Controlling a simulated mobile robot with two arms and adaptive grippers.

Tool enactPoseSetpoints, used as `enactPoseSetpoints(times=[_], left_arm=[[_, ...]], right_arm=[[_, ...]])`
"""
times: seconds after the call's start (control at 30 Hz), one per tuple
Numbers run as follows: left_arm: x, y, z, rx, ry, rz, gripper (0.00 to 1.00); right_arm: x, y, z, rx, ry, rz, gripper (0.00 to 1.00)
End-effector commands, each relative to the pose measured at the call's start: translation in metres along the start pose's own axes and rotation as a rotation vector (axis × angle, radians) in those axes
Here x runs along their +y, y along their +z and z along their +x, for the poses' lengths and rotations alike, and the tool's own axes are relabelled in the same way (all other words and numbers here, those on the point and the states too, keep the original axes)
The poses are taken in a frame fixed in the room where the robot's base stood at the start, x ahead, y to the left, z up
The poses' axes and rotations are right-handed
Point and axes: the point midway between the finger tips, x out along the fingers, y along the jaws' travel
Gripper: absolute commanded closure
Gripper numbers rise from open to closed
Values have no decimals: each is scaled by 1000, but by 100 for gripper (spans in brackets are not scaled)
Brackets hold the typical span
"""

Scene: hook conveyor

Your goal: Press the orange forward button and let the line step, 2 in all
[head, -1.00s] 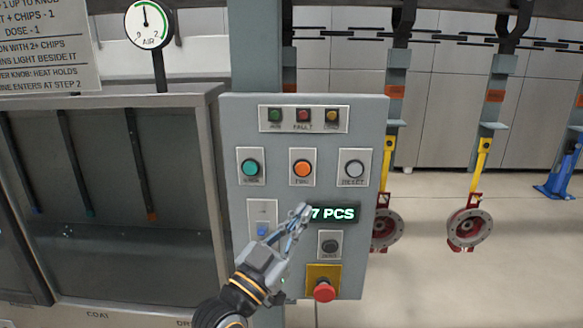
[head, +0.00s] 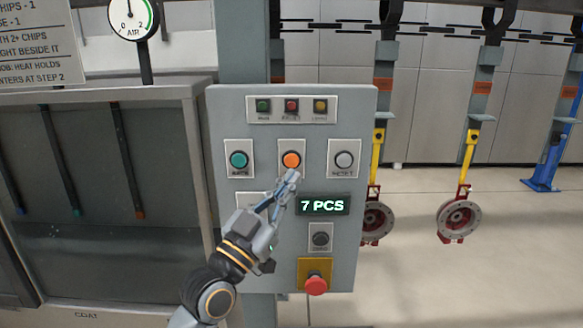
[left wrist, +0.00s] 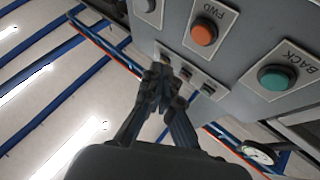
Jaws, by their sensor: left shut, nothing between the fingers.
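The orange forward button (head: 291,160) sits in the upper middle of the grey control panel (head: 230,105). It also shows in the left wrist view, labelled FWD (left wrist: 204,32). My left gripper (head: 293,176) is shut and empty, its tips just below the orange button in the head view. In the left wrist view its closed fingertips (left wrist: 163,75) appear beside the button plate; whether they touch the panel cannot be told. The display (head: 322,205) reads 7 PCS. On the line, red round parts (head: 459,220) hang from yellow hangers (head: 470,150). My right gripper is not in view.
The green BACK button (head: 238,160) is left of the orange one, and the pale RESET button (head: 344,160) is right. A red stop button (head: 315,285) is at the panel's bottom. Three small lamps (head: 291,106) sit on top. An air gauge (head: 133,17) stands at upper left.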

Motion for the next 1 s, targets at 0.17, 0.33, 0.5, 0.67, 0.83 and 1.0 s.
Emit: enactPoseSetpoints(times=[0.17,0.33,0.5,0.67,0.83,1.0], left_arm=[[-13,16,17,2,-1,1,100],[-22,24,29,2,0,1,100],[-26,27,36,1,0,1,100],[-28,27,38,0,0,0,100],[-27,27,38,0,0,0,100],[-27,27,37,0,0,0,100]], right_arm=[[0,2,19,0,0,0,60],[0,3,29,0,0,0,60],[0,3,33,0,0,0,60],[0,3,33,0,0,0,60],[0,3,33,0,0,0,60],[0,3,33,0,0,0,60]])
